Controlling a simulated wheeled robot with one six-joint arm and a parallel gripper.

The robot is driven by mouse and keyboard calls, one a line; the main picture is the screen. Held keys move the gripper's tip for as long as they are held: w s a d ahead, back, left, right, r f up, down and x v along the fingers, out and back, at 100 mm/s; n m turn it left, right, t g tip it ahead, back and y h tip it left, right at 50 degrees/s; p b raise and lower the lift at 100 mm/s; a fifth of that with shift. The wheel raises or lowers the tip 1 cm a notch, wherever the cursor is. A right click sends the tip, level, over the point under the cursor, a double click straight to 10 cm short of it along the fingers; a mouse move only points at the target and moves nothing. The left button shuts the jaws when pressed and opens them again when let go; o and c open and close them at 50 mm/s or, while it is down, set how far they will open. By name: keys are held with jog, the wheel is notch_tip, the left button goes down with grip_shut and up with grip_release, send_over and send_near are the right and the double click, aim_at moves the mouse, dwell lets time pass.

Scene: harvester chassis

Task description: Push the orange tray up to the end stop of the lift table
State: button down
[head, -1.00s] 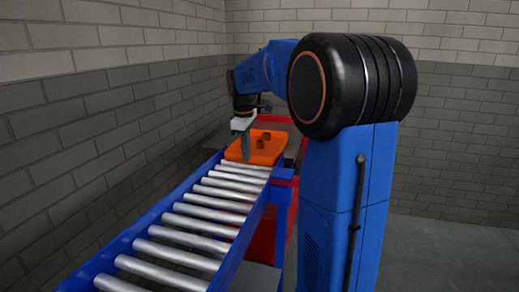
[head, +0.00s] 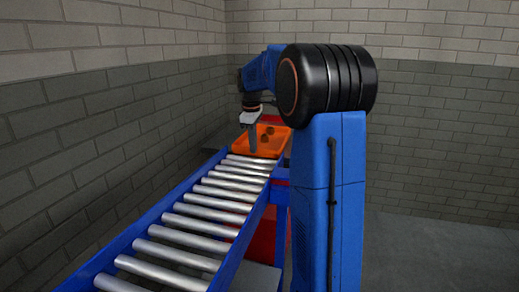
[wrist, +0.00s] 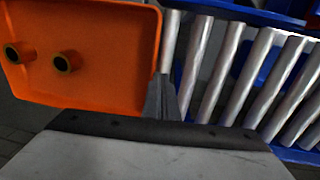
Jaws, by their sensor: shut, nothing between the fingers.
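The orange tray (head: 272,149) is at the far end of the roller conveyor, turned a little askew. My gripper (head: 253,151) is shut and empty, pointing down at the tray's near left side. In the wrist view the shut fingers (wrist: 162,105) are at the tray's edge beside the rollers; I cannot tell whether they touch it. The lift table is mostly hidden behind the tray and my arm; a red part (head: 271,119) shows behind the tray. I cannot make out the end stop.
The roller conveyor (head: 207,209) with blue side rails runs from the front left to the tray, its rollers bare. A grey brick wall stands close along the left. My blue arm hides the area right of the tray. Open floor (head: 430,250) shows at the right.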

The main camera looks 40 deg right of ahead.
jog(key=shift+w+d+f, duration=0.15)
jog(key=shift+w+d, duration=1.75)
jog(key=shift+d, duration=0.5)
jog(key=shift+w+d+f, duration=0.1)
jog(key=shift+w+d, duration=1.75)
jog(key=shift+d, duration=0.6)
jog(key=shift+w+d+f, duration=0.15)
jog(key=shift+w+d, duration=1.75)
jog(key=shift+d, duration=0.5)
jog(key=shift+s+a, duration=0.75)
jog(key=shift+a, duration=0.15)
jog(key=shift+s+a, duration=0.7)
jog(key=shift+a, duration=0.2)
notch_tip(320, 180, up, 14)
